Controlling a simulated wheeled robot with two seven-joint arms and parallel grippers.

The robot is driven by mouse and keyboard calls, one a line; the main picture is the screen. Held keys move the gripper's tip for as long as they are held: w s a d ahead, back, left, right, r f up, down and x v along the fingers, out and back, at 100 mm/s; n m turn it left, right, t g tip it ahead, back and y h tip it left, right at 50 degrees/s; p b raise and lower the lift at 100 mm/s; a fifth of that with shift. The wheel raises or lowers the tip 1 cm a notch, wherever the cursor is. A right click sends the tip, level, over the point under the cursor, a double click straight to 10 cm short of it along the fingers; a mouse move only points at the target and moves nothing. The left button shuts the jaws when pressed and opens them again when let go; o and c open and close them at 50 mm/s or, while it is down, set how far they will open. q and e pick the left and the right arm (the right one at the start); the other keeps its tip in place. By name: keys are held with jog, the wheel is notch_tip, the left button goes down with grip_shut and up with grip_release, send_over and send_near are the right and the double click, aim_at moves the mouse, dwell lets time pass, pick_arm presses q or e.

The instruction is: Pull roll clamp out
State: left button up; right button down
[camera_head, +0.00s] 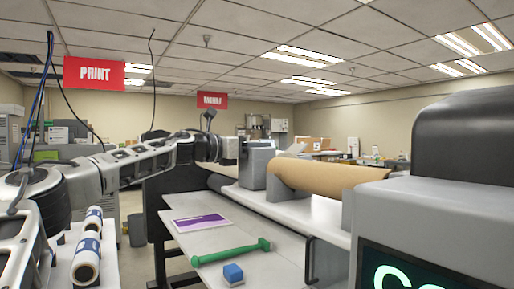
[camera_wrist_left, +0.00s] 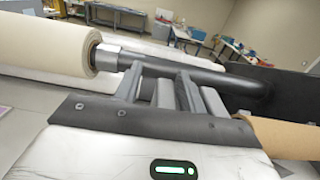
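A brown roll (camera_head: 325,176) lies on the machine in the head view, with a grey block (camera_head: 257,166) at its left end. In the wrist view a cream roll (camera_wrist_left: 45,45) ends in a silver collar (camera_wrist_left: 112,55), and a dark bar (camera_wrist_left: 215,82) runs right from there. I cannot tell exactly which part is the roll clamp. My left gripper (camera_head: 232,149) is just left of the grey block. In the wrist view its fingers (camera_wrist_left: 160,70) stand apart and reach the dark bar; whether they grip it is unclear. My right gripper is not in view.
A white table (camera_head: 215,222) holds a purple-printed sheet (camera_head: 202,223), a green tool (camera_head: 230,252) and a blue block (camera_head: 233,273). A large grey machine (camera_head: 440,215) with a screen fills the right.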

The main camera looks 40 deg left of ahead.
pick_arm(q)
jog(key=shift+d, duration=0.15)
jog(key=b+v, duration=0.7)
jog(key=v, duration=0.9)
jog(key=shift+b, duration=0.35)
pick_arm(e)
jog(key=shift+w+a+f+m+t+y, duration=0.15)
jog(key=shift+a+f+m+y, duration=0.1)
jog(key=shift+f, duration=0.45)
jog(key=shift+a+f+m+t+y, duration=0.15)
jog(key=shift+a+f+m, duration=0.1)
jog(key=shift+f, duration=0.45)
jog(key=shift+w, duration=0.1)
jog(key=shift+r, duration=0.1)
